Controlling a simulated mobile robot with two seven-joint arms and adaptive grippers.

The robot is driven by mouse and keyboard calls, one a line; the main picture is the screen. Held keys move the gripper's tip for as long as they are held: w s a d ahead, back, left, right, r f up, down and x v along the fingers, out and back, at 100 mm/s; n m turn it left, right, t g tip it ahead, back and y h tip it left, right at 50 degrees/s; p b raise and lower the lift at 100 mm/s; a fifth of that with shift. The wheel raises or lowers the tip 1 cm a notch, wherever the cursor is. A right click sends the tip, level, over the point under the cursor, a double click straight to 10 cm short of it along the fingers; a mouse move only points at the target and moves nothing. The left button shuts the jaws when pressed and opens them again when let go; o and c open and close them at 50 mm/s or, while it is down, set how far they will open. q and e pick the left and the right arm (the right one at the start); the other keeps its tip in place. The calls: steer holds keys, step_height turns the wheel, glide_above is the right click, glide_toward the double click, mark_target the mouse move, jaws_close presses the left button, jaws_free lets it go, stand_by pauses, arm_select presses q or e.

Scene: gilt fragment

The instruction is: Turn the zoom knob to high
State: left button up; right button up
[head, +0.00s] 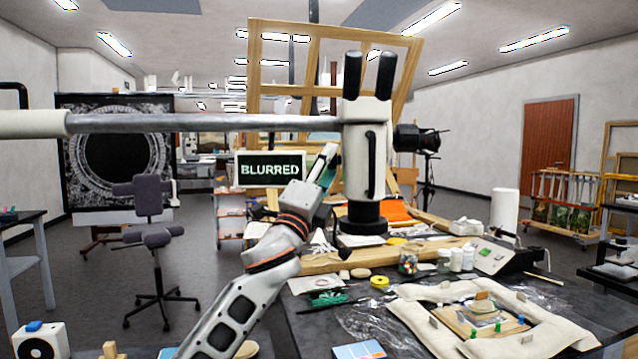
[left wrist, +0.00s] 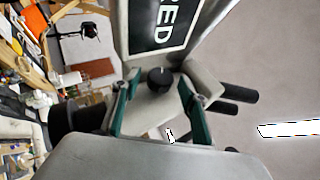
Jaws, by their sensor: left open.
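The microscope (head: 381,150) has a cream body, black eyepieces on top and a dark lens end below, and hangs from a grey horizontal boom. A round black knob (left wrist: 160,77) sits on its pale side in the left wrist view; any mark on it is too small to read. In the head view I cannot make out this knob near my gripper. My left gripper (head: 328,157) is at the microscope's left side. In the left wrist view its open green-padded fingers (left wrist: 158,106) stand either side of the knob, with visible gaps.
A black sign (head: 270,169) reading "BLURRED" is just left of my gripper. The bench below holds jars (head: 408,260), white bottles (head: 456,259), a control box (head: 491,256) and a padded cushion ring (head: 425,318). An office chair (head: 150,215) stands at left on open floor.

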arm_select(q)
steer(key=v, duration=1.1)
steer(key=shift+f, duration=0.2)
steer(key=shift+s+a, duration=0.15)
